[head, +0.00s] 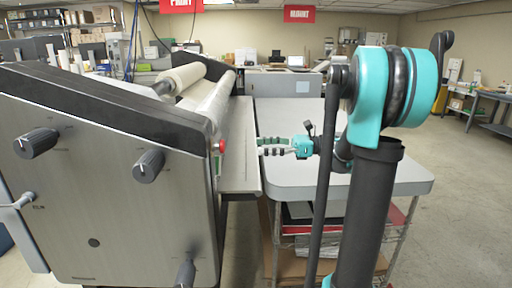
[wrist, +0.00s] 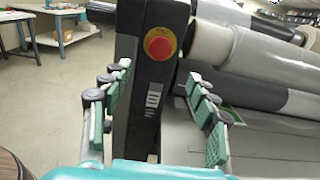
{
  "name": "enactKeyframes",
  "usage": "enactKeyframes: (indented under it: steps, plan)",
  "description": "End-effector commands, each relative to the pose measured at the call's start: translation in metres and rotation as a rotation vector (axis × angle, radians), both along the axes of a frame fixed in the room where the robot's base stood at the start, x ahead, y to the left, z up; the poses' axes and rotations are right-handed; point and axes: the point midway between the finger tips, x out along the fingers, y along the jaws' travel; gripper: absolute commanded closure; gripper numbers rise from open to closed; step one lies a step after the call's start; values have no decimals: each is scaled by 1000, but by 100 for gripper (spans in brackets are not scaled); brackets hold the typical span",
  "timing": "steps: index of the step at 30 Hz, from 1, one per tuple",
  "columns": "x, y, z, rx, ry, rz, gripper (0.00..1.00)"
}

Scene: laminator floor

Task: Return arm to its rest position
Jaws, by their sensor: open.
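My gripper (head: 268,147) shows in the head view above the right edge of the laminator (head: 110,150), with its fingers pointing left toward the machine. In the wrist view my gripper (wrist: 160,95) is open and empty, its two green-padded fingers spread wide apart. Between and beyond the fingers is the laminator's black end post with a red emergency stop button (wrist: 160,44) on a yellow ring. The red button also shows in the head view (head: 220,146), just left of the gripper. I cannot tell the exact gap between fingers and machine.
A grey table (head: 390,187) stands right of the laminator, under my arm. White film rolls (wrist: 212,42) lie across the machine. Dark knobs (head: 148,166) stick out of its side panel. A workbench (head: 495,128) stands far right, with open floor (head: 460,220) before it.

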Motion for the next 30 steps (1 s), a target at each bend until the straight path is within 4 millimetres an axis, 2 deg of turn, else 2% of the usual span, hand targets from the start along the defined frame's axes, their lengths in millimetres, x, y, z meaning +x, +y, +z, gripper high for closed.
enactKeyframes:
  steps: [10,14,17,18,22,26,30]
  plan:
    - [-1,1,-2,-8,-7,-2,40]
    - [-13,13,-24,-103,-74,-15,40]
    - [-32,27,-63,-268,-200,-20,40]
    - [-43,31,-83,-351,-266,-12,40]
    - [-79,29,-149,-640,-515,61,40]
    - [-115,8,-208,-920,-781,217,40]
    - [-150,-31,-256,-1190,-1067,472,40]
